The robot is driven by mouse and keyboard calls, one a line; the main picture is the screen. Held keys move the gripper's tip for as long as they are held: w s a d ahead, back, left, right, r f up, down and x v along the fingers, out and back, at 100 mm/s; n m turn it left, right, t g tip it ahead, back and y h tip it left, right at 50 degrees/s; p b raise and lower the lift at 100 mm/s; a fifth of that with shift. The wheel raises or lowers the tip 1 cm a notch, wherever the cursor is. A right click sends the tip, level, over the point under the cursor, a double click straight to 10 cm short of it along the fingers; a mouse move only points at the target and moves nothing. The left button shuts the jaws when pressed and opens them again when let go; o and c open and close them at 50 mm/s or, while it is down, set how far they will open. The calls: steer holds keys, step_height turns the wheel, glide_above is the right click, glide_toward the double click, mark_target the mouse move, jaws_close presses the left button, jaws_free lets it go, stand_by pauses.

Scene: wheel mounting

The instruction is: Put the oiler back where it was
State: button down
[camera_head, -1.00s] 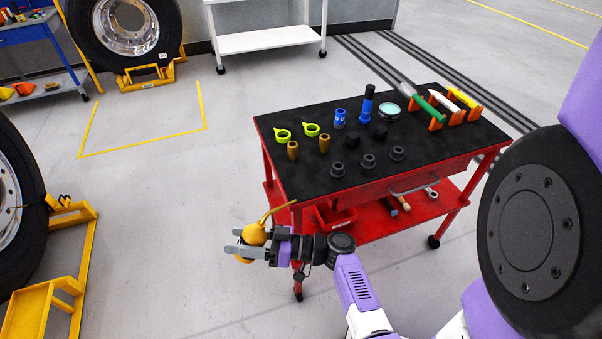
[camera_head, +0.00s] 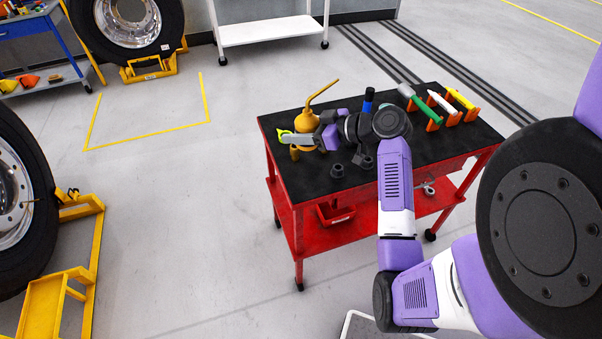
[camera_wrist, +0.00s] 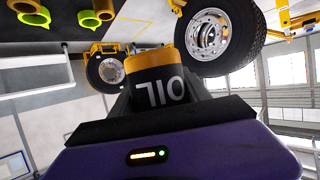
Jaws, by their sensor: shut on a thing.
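The yellow oiler (camera_head: 306,127) with a long bent spout is held upright in my gripper (camera_head: 302,141). My gripper is shut on its body, over the left part of the black top of the red cart (camera_head: 286,182). In the wrist view, the oiler (camera_wrist: 152,62) shows its yellow top and a black band marked OIL, between the fingers. In the head view I cannot tell whether its base touches the cart top. My arm hides part of the middle of the cart top.
A yellow-green ring tool (camera_head: 284,134) lies by the oiler. Dark sockets (camera_head: 337,170) stand near the front edge, and a blue-black tool (camera_head: 368,98) stands behind my wrist. Green, white and yellow tools rest in orange holders (camera_head: 434,122) at right.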

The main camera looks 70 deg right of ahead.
mark_target(299, 179)
step_height(299, 179, down, 16)
steer(key=shift+p, duration=0.45)
steer(key=shift+f, duration=0.1)
steer(key=c, duration=0.5)
jaws_free()
steer(key=shift+r, duration=0.2)
steer(key=b+v, duration=0.1)
steer(key=v, duration=1.1)
steer(key=shift+b, duration=0.4)
steer(key=shift+d, duration=0.1)
